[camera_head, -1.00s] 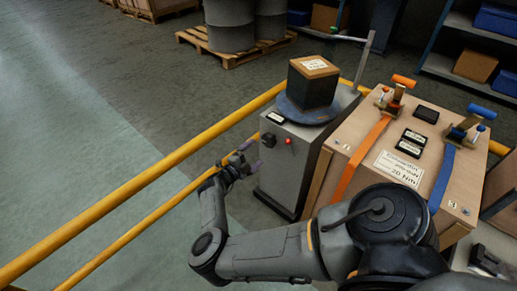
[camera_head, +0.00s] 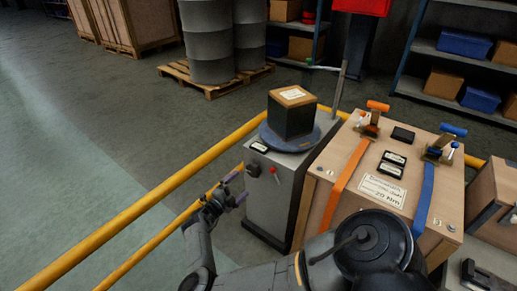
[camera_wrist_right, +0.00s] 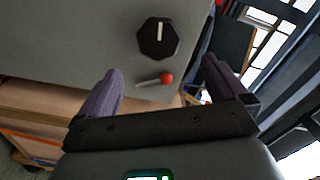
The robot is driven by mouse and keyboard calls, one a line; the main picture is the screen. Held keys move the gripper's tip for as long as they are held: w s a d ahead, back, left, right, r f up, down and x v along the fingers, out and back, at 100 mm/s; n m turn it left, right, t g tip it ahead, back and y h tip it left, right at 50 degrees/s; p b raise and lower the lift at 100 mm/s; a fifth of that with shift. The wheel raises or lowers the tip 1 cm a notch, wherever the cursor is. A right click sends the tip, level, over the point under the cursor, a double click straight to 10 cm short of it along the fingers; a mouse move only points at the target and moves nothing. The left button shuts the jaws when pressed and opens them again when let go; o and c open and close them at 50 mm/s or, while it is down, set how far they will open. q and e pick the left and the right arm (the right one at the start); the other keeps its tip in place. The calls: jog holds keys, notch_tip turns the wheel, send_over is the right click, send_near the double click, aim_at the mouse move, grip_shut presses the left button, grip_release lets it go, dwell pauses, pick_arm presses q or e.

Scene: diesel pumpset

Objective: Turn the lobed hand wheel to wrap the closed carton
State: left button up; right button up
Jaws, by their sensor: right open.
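The carton (camera_head: 291,115), with a brown labelled top and dark sides, stands on a round blue turntable (camera_head: 273,141) on a grey cabinet (camera_head: 271,208). A black lobed hand wheel (camera_head: 252,169) with a white mark is on the cabinet's side; it also shows in the right wrist view (camera_wrist_right: 158,38). A red-ball lever (camera_wrist_right: 166,78) is beside it, also visible in the head view (camera_head: 272,170). My right gripper (camera_head: 236,188) is open and empty, apart from the wheel and pointing at that side; its purple fingers (camera_wrist_right: 160,88) show in the wrist view. My left gripper is not in view.
A yellow rail (camera_head: 150,196) runs beside the cabinet and near my right arm. A wooden crate (camera_head: 330,180) with orange and blue straps stands close to the cabinet's right. Grey drums on a pallet (camera_head: 200,84) and shelves are behind. Floor at left is clear.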

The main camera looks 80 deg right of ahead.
dwell(0.4)
jog(key=n+t+y+p, duration=0.2)
jog(key=n+y+p, duration=0.2)
jog(key=n, duration=0.9)
send_near(251, 172)
jog(key=b+x, duration=0.5)
jog(key=x, duration=0.2)
jog(key=shift+s+d, duration=0.2)
jog(key=shift+s, duration=0.1)
jog(key=shift+s+d+f, duration=0.2)
jog(key=shift+d, duration=0.35)
jog(key=c, duration=1)
